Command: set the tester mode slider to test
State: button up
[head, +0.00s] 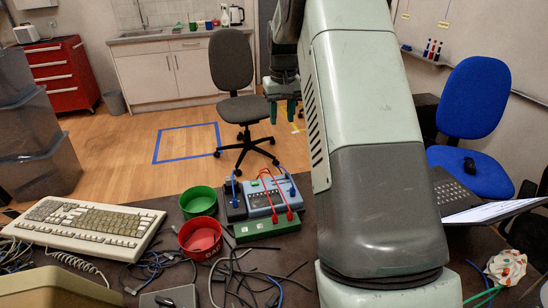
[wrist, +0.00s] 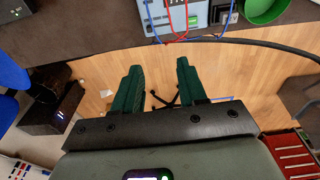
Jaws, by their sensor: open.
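The tester (head: 262,200) is a light blue and dark box on the desk, with red and blue leads plugged into it. Part of it shows at the top edge of the wrist view (wrist: 201,14). Its mode slider is too small to make out, so its setting cannot be told. My gripper (head: 284,107) has green fingers and hangs beyond the desk's far edge, apart from the tester. In the wrist view my gripper (wrist: 158,82) is open, with nothing between its fingers.
A long green block (head: 267,228) lies just in front of the tester. A green bowl (head: 198,201) and a red bowl (head: 201,238) stand to its left, beside a keyboard (head: 88,226). Loose cables cover the front desk. A laptop (head: 465,200) sits at the right.

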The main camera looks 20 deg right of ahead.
jog(key=g, duration=0.1)
send_near(287, 174)
notch_tip(287, 174, down, 9)
jog(key=shift+w+d+r, duration=0.1)
jog(key=shift+d+r, duration=0.05)
jog(key=shift+d, duration=0.05)
grip_shut()
